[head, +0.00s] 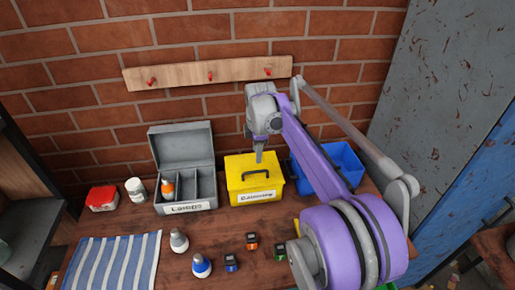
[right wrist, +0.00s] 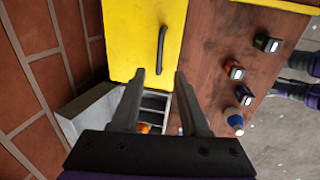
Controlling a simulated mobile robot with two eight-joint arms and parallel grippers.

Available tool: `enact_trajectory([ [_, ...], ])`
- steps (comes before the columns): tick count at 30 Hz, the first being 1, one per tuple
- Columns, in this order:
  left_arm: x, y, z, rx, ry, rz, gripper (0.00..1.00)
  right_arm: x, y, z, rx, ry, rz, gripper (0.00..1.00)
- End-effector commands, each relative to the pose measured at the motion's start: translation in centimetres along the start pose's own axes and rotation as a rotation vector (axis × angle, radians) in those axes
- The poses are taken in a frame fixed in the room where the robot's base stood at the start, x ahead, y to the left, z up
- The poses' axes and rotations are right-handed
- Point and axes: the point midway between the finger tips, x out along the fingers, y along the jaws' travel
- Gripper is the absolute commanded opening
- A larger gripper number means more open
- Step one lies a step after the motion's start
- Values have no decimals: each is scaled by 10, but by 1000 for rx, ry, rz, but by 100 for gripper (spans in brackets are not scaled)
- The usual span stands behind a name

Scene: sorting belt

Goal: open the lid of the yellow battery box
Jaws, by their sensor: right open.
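The yellow battery box (head: 236,176) stands on the wooden bench with its lid shut. A dark handle (head: 257,174) lies on the lid and a white label is on the front. My right gripper (head: 254,154) is above the back part of the lid, its fingers pointing down. In the right wrist view the open, empty fingers (right wrist: 160,74) point toward the handle (right wrist: 162,48), with the yellow lid (right wrist: 125,35) beyond them. They look apart from the handle, though the exact gap is hard to tell. My left gripper is not in view.
A grey lamps box (head: 184,145) with its lid open stands left of the yellow box. A blue bin (head: 345,160) is to the right, partly behind my right arm. Several small batteries and two bulbs (head: 201,266) lie in front. A striped cloth (head: 115,262) is at left.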

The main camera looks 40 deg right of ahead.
Motion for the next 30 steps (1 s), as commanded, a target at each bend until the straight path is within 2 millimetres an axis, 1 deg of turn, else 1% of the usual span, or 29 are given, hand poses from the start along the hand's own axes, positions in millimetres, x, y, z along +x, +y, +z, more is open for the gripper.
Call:
enact_trajectory([
  [1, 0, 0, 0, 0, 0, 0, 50, -5, 0, 0, 0, 0, 0, 45],
  [6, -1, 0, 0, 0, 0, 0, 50, -12, 0, 0, 0, 0, 0, 45],
  [23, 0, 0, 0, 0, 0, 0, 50, -12, -1, -1, 2, 0, 0, 45],
  [26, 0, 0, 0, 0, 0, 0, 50, -14, -10, -8, 30, 4, 7, 45],
  [29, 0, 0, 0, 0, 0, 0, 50, -18, -34, -26, 113, 17, 28, 45],
  [30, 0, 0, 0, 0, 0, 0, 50, -19, -49, -35, 162, 25, 38, 45],
])
